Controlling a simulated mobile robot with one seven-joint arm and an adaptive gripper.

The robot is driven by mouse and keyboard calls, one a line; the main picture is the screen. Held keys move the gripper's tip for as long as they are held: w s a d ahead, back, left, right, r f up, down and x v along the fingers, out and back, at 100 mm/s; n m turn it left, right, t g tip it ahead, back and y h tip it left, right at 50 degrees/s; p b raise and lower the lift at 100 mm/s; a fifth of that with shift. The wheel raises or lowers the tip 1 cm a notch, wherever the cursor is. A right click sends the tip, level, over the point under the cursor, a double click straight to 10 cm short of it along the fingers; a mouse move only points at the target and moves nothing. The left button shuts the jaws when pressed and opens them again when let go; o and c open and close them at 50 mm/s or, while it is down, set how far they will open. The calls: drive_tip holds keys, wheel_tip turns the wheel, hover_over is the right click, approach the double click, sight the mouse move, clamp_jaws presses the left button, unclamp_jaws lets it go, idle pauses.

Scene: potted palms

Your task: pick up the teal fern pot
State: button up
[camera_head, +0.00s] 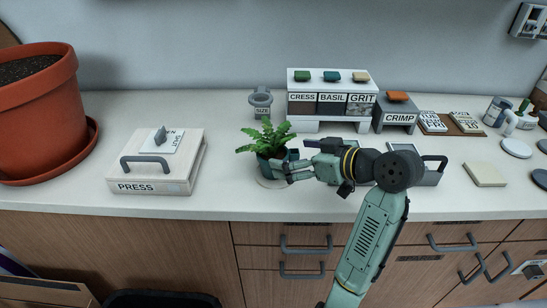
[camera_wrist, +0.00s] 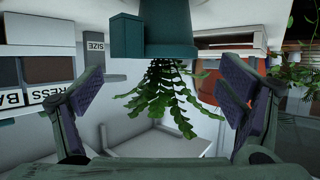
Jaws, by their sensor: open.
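The teal fern pot (camera_head: 264,166) stands upright on a pale round disc (camera_head: 268,183) near the counter's front, with green fronds (camera_head: 266,138) above its rim. My gripper (camera_head: 283,172) is at its right side, jaws open and pointing left at it. In the wrist view, which appears upside down, the pot (camera_wrist: 168,32) is at the top centre with its fronds (camera_wrist: 162,95) hanging below. My open fingers (camera_wrist: 164,88) show to the left and right of the fronds, with gaps. I cannot tell whether a finger touches the pot.
A PRESS box (camera_head: 150,178) with a grey handle stands left, beside a large terracotta pot (camera_head: 38,105). Behind are a SIZE ring stand (camera_head: 261,101), a labelled drawer rack (camera_head: 330,78) and a CRIMP block (camera_head: 397,117). A grey-handled tray (camera_head: 430,178) lies right, partly behind my arm.

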sight(274, 153)
drive_tip(key=p+x, duration=0.2)
drive_tip(key=x, duration=0.4)
drive_tip(key=shift+s+a+r, duration=0.2)
drive_tip(key=shift+s, duration=0.05)
drive_tip(key=shift+w+a+f, duration=0.15)
drive_tip(key=shift+w, duration=0.05)
drive_tip(key=shift+c, duration=0.2)
drive_tip(key=c, duration=1.3)
